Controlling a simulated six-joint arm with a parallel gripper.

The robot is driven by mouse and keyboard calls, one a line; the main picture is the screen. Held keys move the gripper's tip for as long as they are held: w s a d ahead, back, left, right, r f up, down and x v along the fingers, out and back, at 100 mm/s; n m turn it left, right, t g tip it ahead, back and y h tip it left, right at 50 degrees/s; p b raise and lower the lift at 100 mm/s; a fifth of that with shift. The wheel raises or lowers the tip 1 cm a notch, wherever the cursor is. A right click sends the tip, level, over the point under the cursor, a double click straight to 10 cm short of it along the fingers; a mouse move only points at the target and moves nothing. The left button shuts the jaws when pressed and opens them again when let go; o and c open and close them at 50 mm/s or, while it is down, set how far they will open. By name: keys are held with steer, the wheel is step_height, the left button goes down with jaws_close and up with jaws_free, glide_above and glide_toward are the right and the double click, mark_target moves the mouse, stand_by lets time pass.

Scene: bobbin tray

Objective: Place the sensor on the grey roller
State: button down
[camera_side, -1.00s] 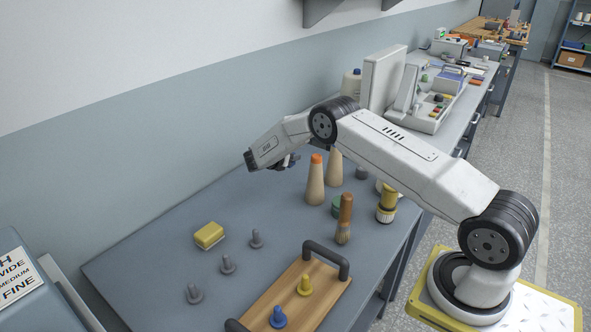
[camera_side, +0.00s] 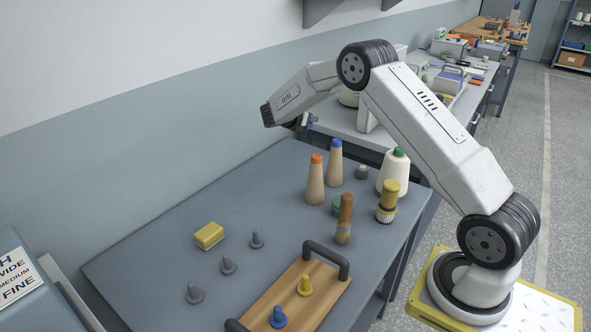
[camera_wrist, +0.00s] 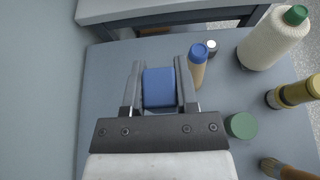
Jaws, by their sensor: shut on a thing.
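My gripper (camera_wrist: 159,68) is shut on a blue block (camera_wrist: 159,88), which sits between its two fingers in the wrist view. In the side view my gripper (camera_side: 307,122) is raised above the far end of the bench, and only a bit of blue shows at its fingers. I see nothing that I can tell is a sensor or a grey roller. A small grey round piece (camera_side: 362,171) stands at the back right of the bench; it also shows in the wrist view (camera_wrist: 211,46).
Tan cones with orange (camera_side: 315,180) and blue (camera_side: 335,163) tops, a white cone (camera_side: 393,172), a brush (camera_side: 344,220) and a green disc (camera_wrist: 242,126) stand nearby. Grey pegs (camera_side: 228,265), a yellow block (camera_side: 209,235) and a wooden tray (camera_side: 263,303) lie nearer.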

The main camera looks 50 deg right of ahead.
steer(key=s+d+f, duration=0.1)
steer(key=s+d, duration=0.3)
steer(key=s, duration=0.7)
steer(key=s+d, duration=0.4)
steer(key=s, duration=0.8)
steer(key=shift+w+d+f, duration=0.1)
steer(key=shift+f, duration=1.1)
steer(key=shift+w+d+f, duration=0.1)
steer(key=shift+f, duration=1.05)
glide_above(364, 166)
steer(key=f, duration=0.5)
steer(key=s+a+f, duration=0.1)
steer(key=f, duration=0.2)
steer(key=shift+f, duration=0.2)
steer(key=shift+w+d+f, duration=0.35)
steer(key=shift+f, duration=0.2)
